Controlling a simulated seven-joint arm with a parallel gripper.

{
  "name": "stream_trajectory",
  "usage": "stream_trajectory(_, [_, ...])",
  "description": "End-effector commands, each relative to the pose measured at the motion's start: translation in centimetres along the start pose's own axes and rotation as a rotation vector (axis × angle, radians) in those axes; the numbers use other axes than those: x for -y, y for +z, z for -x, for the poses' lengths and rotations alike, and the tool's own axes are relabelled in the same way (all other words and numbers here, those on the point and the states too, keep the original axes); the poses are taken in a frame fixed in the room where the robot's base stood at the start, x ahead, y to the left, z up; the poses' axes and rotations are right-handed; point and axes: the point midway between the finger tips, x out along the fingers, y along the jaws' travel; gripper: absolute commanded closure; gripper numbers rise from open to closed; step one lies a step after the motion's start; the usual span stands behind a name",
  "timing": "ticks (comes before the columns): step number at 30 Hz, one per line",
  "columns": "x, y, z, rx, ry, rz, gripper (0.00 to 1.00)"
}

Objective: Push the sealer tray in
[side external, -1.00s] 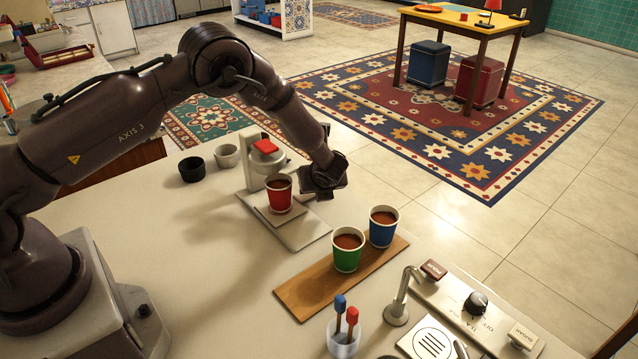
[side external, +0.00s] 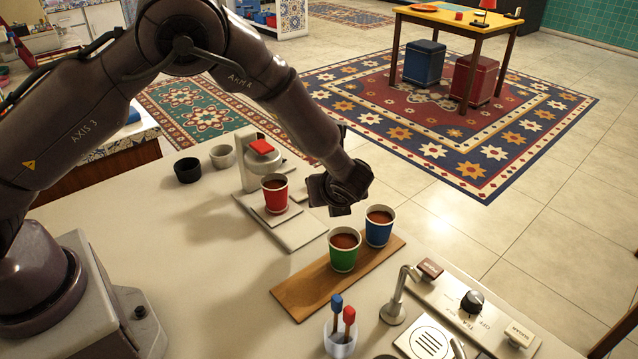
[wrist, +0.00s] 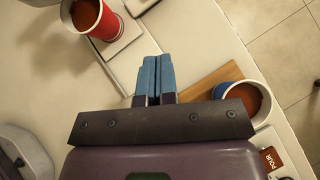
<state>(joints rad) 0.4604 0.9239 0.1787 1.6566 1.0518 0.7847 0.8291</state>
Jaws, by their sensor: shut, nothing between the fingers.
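The sealer (side external: 250,172) is a pale machine with a red-topped head, standing on a flat pale base. Its sealer tray (side external: 290,216) is a light plate that sticks out from under the head, with a red cup (side external: 275,197) of brown drink standing upright on it. In the wrist view the red cup (wrist: 91,15) and the tray edge (wrist: 122,42) show at top left. My gripper (side external: 325,197) is just right of the red cup, above the counter and apart from the tray. Its blue fingers (wrist: 152,75) are shut together and empty. The tray's back part is hidden by the cup.
A green cup (side external: 344,252) and a blue cup (side external: 379,228) stand on a wooden board (side external: 300,293) in front of my gripper. A dispenser spout (side external: 397,300) and a stirrer holder (side external: 341,338) are nearer. Two small bowls (side external: 188,172) stand left of the sealer.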

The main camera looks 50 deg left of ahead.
Motion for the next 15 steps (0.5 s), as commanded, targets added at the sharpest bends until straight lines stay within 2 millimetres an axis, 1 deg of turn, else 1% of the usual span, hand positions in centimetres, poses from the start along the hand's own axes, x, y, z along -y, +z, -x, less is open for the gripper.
stream_trajectory(5, [-0.1, 0.0, -2.3, 0.001, 0.005, 0.002, 1.0])
stream_trajectory(15, [-0.1, 0.0, -9.6, 0.0, 0.004, 0.002, 1.0])
